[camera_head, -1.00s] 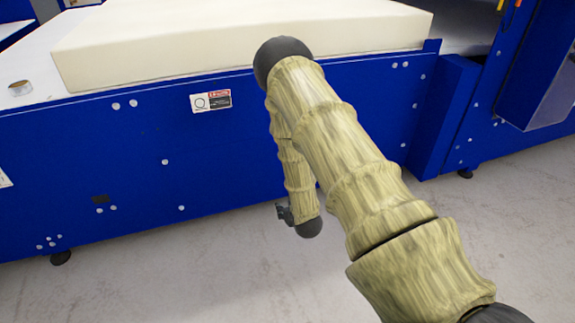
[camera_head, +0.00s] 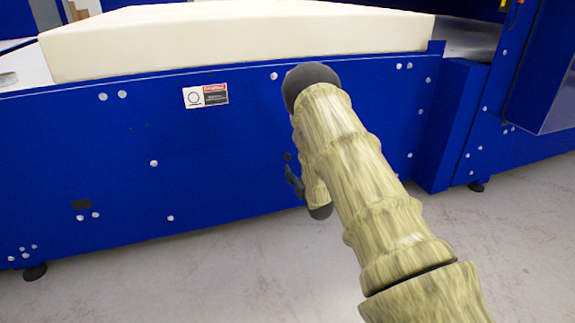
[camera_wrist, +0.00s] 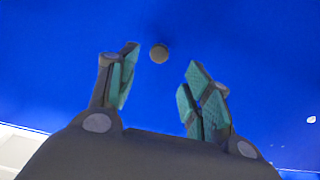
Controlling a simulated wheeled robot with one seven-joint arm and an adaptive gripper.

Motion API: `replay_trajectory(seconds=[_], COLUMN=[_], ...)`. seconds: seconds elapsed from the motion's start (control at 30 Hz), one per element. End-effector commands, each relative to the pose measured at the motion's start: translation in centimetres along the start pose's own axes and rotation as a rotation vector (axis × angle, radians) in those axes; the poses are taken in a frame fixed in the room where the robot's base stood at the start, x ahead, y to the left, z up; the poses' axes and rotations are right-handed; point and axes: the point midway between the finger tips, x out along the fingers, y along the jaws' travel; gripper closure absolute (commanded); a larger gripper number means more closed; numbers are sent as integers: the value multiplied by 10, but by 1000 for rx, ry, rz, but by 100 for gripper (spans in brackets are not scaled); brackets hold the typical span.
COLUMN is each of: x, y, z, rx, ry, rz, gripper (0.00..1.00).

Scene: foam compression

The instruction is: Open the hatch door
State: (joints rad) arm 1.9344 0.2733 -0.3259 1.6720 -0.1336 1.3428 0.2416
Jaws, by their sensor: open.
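A small round dark knob (camera_wrist: 159,53) stands on a plain blue panel (camera_wrist: 225,35) in the wrist view. My gripper (camera_wrist: 160,72) faces this panel with its two teal-padded fingers spread apart. The knob appears between and slightly beyond the fingertips, with no finger visibly touching it. In the head view, my gripper (camera_head: 293,180) is a small dark shape in front of the machine's blue side panel (camera_head: 120,180). A dark dot just above it looks like the knob (camera_head: 287,156). My arm hides part of the panel. The hatch door's outline cannot be made out.
A large cream foam block (camera_head: 230,40) lies on top of the machine. A warning label (camera_head: 206,95) and several bolts are on the blue side. A blue post (camera_head: 455,125) stands to the right. The grey floor (camera_head: 230,275) in front is clear.

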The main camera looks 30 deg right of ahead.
Motion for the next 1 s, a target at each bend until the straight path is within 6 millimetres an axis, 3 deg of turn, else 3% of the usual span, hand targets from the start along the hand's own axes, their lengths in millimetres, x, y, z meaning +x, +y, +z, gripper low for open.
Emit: replay_trajectory(seconds=[0.17, 0.63, 1.0], x=[16, 88, 107], y=[0, 0, 0], z=[1, 2, -1], rx=[0, 0, 0], ry=[4, 3, 2], rz=[-1, -1, 0], gripper=[50, 50, 50])
